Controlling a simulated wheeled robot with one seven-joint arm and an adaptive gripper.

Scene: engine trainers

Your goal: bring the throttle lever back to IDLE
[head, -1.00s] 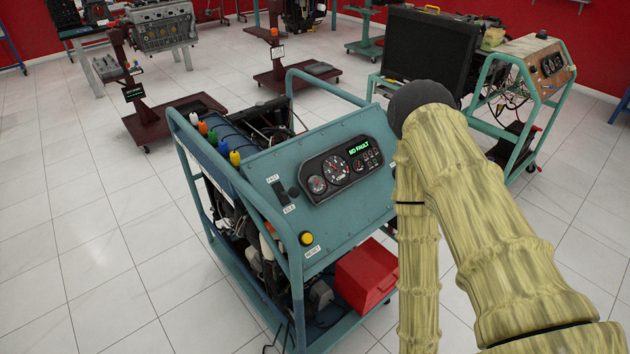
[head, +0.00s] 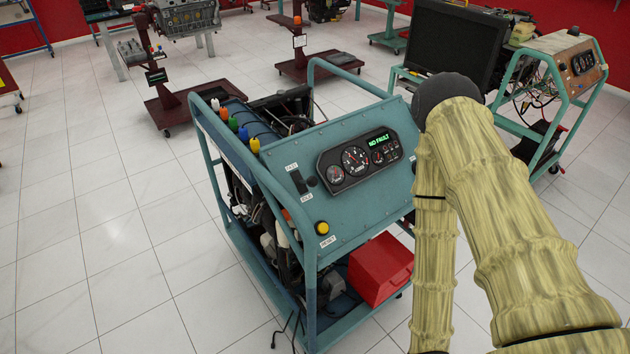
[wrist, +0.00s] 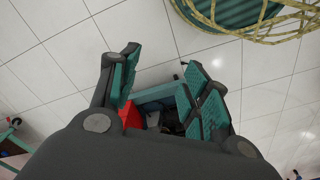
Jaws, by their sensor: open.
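The throttle lever (head: 299,182) is a small dark lever in a slot on the sloped blue-green panel (head: 345,205) of the engine trainer. A FAST label sits above it and an IDLE label below it. The lever's exact position in the slot is too small to tell. My gripper (wrist: 158,85) shows in the wrist view with its teal-padded fingers spread apart and nothing between them. Part of the trainer's frame shows below and beyond the fingers. The gripper does not show in the head view, where my sleeved arm fills the right side.
A yellow RESET button (head: 322,228) is low on the panel. The gauge cluster (head: 360,158) reads NO FAULT. Tubular rails (head: 278,205) edge the trainer. A red box (head: 381,268) sits low in its frame.

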